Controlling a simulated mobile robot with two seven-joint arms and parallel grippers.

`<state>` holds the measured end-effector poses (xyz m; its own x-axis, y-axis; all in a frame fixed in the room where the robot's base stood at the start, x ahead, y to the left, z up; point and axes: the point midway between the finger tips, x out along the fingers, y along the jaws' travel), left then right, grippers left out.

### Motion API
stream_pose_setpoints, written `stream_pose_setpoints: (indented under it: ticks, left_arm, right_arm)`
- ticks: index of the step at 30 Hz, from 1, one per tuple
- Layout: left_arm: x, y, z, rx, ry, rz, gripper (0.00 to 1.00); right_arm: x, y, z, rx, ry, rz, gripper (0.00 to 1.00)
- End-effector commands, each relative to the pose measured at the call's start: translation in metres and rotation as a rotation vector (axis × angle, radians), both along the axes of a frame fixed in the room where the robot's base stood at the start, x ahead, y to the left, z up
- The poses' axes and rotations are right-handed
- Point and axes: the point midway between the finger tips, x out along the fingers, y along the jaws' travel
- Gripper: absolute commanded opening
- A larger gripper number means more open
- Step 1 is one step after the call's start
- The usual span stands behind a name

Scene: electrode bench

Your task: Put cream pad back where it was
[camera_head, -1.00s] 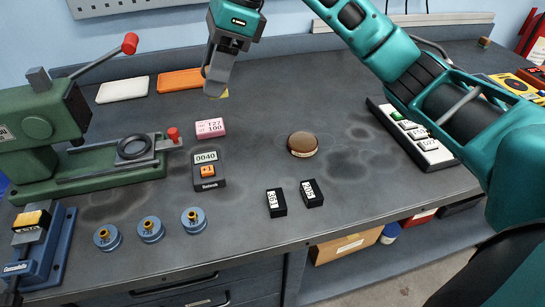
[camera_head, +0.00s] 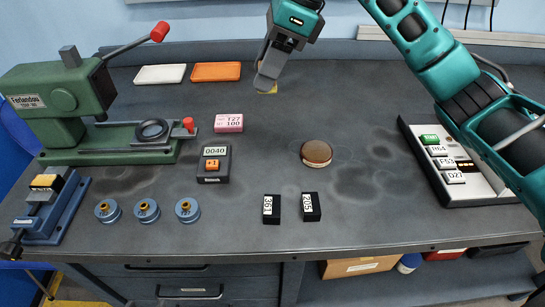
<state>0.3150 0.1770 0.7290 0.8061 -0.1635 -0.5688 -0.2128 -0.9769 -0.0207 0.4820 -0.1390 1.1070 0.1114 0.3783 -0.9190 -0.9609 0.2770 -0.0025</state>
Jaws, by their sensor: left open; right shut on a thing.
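My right gripper (camera_head: 268,74) reaches in from the upper right and points down at the back of the bench. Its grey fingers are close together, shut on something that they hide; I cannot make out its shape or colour. A small yellow patch (camera_head: 270,89) shows just below the fingertips; I cannot tell if the fingers touch it. A flat white or cream rectangle (camera_head: 160,74) lies at the back left, beside an orange one (camera_head: 216,71). I cannot tell whether either is the cream pad's place. My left gripper is not in view.
A green press (camera_head: 70,100) stands at the left. A pink block (camera_head: 229,123), a counter box (camera_head: 214,164), a brown round disc (camera_head: 316,153), two black blocks (camera_head: 311,207) and several blue round holders (camera_head: 147,211) occupy the middle.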

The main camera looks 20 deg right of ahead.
Motion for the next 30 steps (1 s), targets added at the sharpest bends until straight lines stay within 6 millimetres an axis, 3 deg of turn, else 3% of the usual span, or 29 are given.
stream_pose_setpoints:
  ticks: [3,12,16,23,30]
  left_arm:
    - [0.001,0.0,-0.002,0.001,-0.003,0.0,0.57]
    - [0.002,0.0,-0.004,0.0,-0.005,0.0,0.57]
    - [0.002,0.0,-0.005,0.0,-0.005,0.0,0.57]
    - [0.002,0.001,-0.006,0.001,-0.004,0.0,0.57]
    - [0.0,0.0,-0.008,0.001,0.0,0.001,0.57]
  right_arm:
    - [-0.001,0.0,-0.034,-0.001,0.008,0.0,0.22]
    - [-0.002,0.0,-0.112,0.0,0.007,0.001,0.22]
    - [-0.001,0.0,-0.133,-0.001,0.004,0.0,0.22]
    - [-0.001,0.0,-0.149,0.0,0.002,0.0,0.22]
    - [-0.001,0.0,-0.183,0.0,0.004,0.002,0.22]
